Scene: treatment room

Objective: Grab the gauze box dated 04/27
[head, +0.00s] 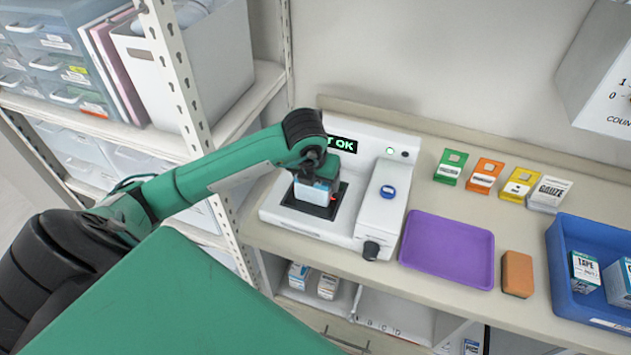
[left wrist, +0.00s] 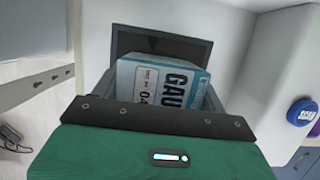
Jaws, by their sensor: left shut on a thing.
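My left gripper (head: 317,178) is shut on a white and light-blue gauze box (head: 311,193) at the black plate (head: 327,211) of the white scanner (head: 378,212). In the left wrist view, the box (left wrist: 172,84) sits between the fingers with "GAU" showing. The date beside it is cut off by the gripper after its first characters, so I cannot read it whole. I cannot tell whether the box touches the plate. The scanner's display (head: 342,143) shows green text ending in "OK", the start hidden by my arm. My right gripper is out of view.
A purple tray (head: 447,250) and an orange-brown block (head: 517,274) lie right of the scanner. A blue bin (head: 570,305) holds tape boxes. Small boxes (head: 328,286) sit on the lower shelf. A shelf post (head: 185,90) stands left.

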